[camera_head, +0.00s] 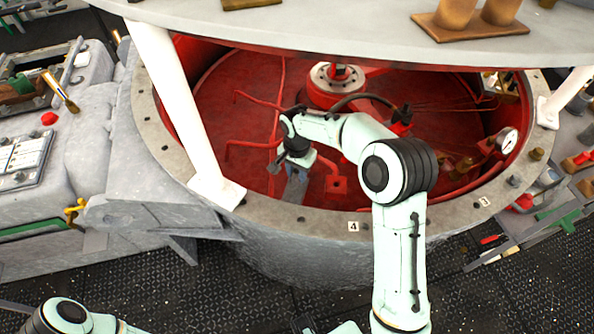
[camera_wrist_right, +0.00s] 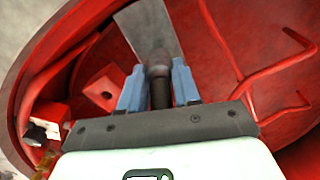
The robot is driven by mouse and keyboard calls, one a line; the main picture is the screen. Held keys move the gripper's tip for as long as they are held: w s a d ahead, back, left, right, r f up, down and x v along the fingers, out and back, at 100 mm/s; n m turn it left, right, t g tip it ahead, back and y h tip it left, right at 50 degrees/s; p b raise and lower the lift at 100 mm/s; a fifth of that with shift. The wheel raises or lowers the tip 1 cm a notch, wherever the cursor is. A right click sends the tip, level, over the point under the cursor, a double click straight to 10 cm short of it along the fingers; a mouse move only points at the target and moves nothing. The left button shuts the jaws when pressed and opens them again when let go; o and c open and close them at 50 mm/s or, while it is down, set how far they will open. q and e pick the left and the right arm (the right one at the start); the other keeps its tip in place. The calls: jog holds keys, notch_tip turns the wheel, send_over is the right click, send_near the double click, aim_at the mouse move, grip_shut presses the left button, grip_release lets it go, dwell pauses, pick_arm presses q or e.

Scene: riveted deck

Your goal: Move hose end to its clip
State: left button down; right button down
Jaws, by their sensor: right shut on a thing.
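My right gripper (camera_head: 294,170) reaches down into the red round well, under the raised pale lid. A black hose (camera_head: 365,97) curves near the central hub. I cannot make out the clip for certain. My left gripper is not clearly visible.
The well's grey bolted rim (camera_head: 300,220) surrounds the work area. Red pipes (camera_head: 245,145) run along the well floor. A white strut (camera_head: 178,100) stands at left, and a gauge (camera_head: 507,140) sits at right. The lid (camera_head: 330,35) hangs overhead.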

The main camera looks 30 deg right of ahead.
jog(key=shift+f, duration=0.35)
jog(key=c, duration=0.7)
grip_release()
notch_tip(320, 180, up, 14)
jog(key=shift+f+p, duration=0.25)
jog(key=shift+p, duration=0.3)
jog(key=shift+f, duration=0.1)
